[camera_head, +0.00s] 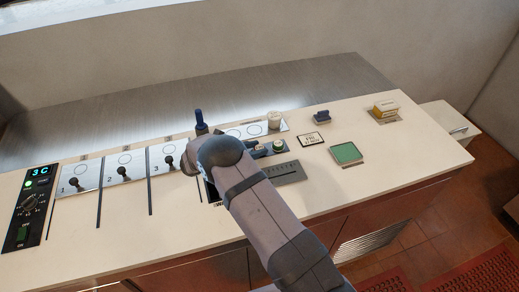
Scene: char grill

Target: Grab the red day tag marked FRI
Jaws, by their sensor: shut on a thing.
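My arm comes up from the lower right and ends in a dark rounded wrist over the middle of the white counter (410,150). It hides my gripper's fingertips and whatever is between them. I cannot make out a red day tag or the letters FRI anywhere in view. A dark grey slotted panel (287,172) lies just right of my forearm, and a dark edge shows on the forearm's left side. The area between them is covered by my arm.
Numbered plates with black levers (124,173) and a black control panel (31,207) are at left.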

